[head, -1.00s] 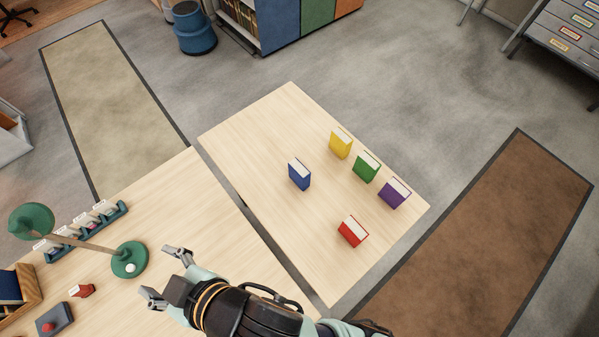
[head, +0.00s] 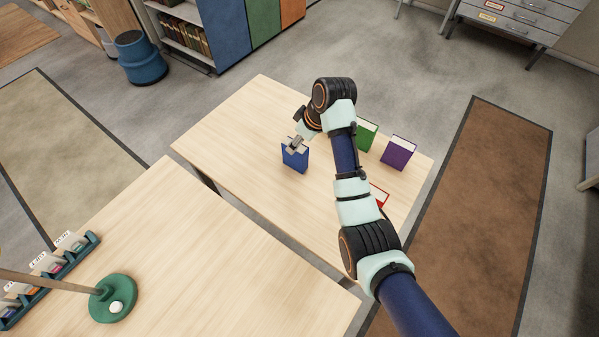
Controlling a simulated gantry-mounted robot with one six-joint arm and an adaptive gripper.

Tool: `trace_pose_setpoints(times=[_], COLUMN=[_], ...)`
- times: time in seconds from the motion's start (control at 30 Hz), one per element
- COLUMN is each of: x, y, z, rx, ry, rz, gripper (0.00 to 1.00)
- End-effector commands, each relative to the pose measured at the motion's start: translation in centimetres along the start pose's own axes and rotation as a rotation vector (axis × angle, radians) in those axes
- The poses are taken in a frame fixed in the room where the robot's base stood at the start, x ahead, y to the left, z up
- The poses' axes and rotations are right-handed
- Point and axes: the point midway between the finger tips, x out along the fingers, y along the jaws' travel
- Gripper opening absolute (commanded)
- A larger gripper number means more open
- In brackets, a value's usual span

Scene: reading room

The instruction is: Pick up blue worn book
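The blue book (head: 295,160) stands upright on the far light-wood table (head: 235,125), near its middle. My gripper (head: 296,146) is at the top edge of the blue book, with its fingers covering part of that edge. The frame is too coarse to tell whether the fingers are open around the book or closed on it. I cannot tell whether the book's bottom touches the table.
A green book (head: 366,135) and a purple book (head: 398,153) stand right of my arm. A red book (head: 378,194) is partly hidden behind my arm. The far table's left part is bare.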

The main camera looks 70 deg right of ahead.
Motion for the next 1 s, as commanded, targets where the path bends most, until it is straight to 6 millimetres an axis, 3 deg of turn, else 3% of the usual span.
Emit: trace_pose_setpoints(times=[0.47, 0.77, 1.0], x=[3.0, 7.7, 7.7], y=[0.1, -0.3, -0.3], z=[0.2, 0.9, 0.7], rx=[0.002, 0.002, 0.002], ry=[-0.003, -0.004, -0.002], rz=[-0.002, -0.002, 0.0], gripper=[0.66, 0.66, 0.62])
